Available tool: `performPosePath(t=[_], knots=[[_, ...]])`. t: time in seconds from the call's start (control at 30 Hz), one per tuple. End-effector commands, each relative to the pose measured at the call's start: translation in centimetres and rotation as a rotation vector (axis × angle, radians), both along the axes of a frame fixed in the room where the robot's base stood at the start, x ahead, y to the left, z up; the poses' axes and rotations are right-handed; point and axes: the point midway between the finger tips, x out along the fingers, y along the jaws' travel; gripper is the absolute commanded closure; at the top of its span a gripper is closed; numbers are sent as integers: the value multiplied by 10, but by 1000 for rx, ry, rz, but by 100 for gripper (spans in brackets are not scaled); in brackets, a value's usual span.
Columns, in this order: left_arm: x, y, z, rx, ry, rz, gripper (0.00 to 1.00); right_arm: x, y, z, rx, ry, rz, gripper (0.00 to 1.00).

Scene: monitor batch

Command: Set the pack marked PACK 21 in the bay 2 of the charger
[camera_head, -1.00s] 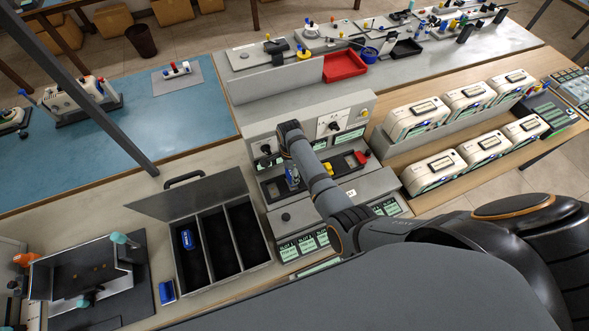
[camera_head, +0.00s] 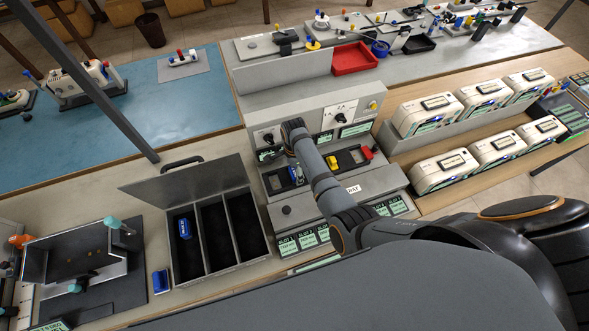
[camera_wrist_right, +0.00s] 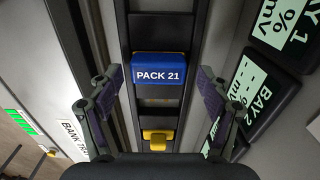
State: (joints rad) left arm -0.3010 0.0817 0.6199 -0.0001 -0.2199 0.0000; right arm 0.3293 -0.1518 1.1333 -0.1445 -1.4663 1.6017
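The blue pack marked PACK 21 (camera_wrist_right: 158,67) sits in a dark channel of the charger in the right wrist view. A yellow tab (camera_wrist_right: 157,138) is below it in that channel. A BAY 2 label (camera_wrist_right: 256,98) is to the right, with BAY 1 (camera_wrist_right: 285,25) above it. My right gripper (camera_wrist_right: 157,85) is open, with one finger on each side of the pack and visible gaps. In the head view, the pack (camera_head: 296,175) shows small at the left part of the charger (camera_head: 300,110), partly behind my right arm. My left gripper is not in view.
An open case (camera_head: 265,262) with three compartments stands left of the charger, a blue pack (camera_head: 184,228) in its left one. Another blue item (camera_head: 160,282) lies on the bench. White units (camera_head: 440,170) stand in rows at right. A red tray (camera_head: 352,57) is behind.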

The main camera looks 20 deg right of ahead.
Motion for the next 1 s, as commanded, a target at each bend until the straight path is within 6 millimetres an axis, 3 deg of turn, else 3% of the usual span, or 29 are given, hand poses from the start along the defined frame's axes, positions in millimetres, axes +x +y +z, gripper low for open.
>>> performPosePath(t=[0.27, 0.5, 0.6, 0.83, 1.0], knots=[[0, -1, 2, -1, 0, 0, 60, 0, 0, 3, 0, -1, 0, 21], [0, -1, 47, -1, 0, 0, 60, 0, 0, 48, 0, -1, 0, 21], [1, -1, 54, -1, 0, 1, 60, 1, 0, 71, 0, -4, 0, 21], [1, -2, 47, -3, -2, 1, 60, 1, 1, 110, 1, -3, 0, 21], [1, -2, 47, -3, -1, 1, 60, 0, 0, 123, 0, 0, 1, 21]])
